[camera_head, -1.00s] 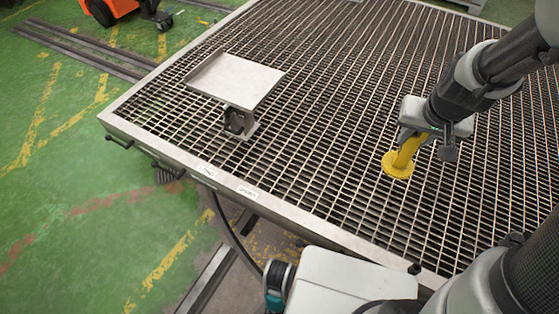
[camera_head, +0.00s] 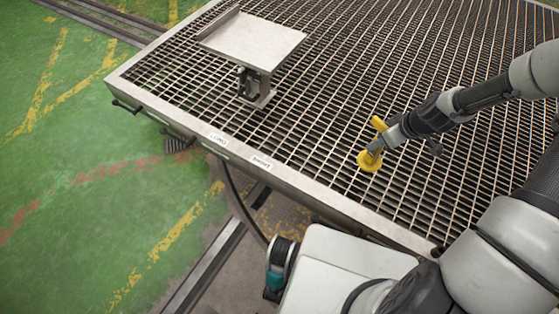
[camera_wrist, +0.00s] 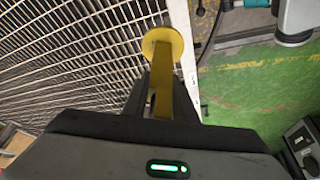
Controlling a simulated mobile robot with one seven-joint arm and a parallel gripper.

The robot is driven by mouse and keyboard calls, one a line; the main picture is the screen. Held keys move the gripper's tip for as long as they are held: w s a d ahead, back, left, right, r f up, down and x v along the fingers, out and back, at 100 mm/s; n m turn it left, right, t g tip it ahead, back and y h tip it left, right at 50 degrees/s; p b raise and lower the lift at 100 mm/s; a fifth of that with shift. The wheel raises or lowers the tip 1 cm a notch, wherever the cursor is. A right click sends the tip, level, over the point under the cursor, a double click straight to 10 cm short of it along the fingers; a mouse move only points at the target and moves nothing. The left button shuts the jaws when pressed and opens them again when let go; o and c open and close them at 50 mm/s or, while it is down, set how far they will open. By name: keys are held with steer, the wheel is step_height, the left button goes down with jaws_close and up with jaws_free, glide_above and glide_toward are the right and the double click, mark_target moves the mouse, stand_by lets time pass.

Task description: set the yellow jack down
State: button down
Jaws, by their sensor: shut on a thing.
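The yellow jack (camera_head: 369,163) has a round flat foot and a narrow post, and it is close to upright over the grating near its front edge. My gripper (camera_head: 376,146) comes in from the right and is shut on the jack's post, between its top and its foot. In the wrist view, my gripper's dark fingers (camera_wrist: 160,92) lie on either side of the yellow post, with the jack's round foot (camera_wrist: 163,40) beyond them. I cannot tell whether the foot touches the grating or hangs just above it.
The steel grating table (camera_head: 330,90) is largely open around the jack. A grey plate on a stand (camera_head: 252,42) is at its back left. Two labels (camera_head: 217,139) mark the front rim. Green floor (camera_head: 70,180) with worn yellow lines and a metal rail lie outside it.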

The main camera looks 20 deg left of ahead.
steer(key=a+f+n+g+b, duration=0.1)
steer(key=a+f+n+b, duration=0.1)
steer(key=f, duration=1.3)
steer(key=a+f+n+g+b, duration=0.1)
steer(key=a+f+n+b, duration=0.2)
steer(key=f, duration=1.1)
steer(key=shift+w+a+f+y+b, duration=0.4)
steer(key=shift+w+a+b, duration=0.05)
steer(key=shift+a+b, duration=0.55)
steer(key=shift+f, duration=0.15)
steer(key=c, duration=1.4)
jaws_free()
steer(key=shift+d, duration=0.1)
steer(key=shift+c, duration=0.2)
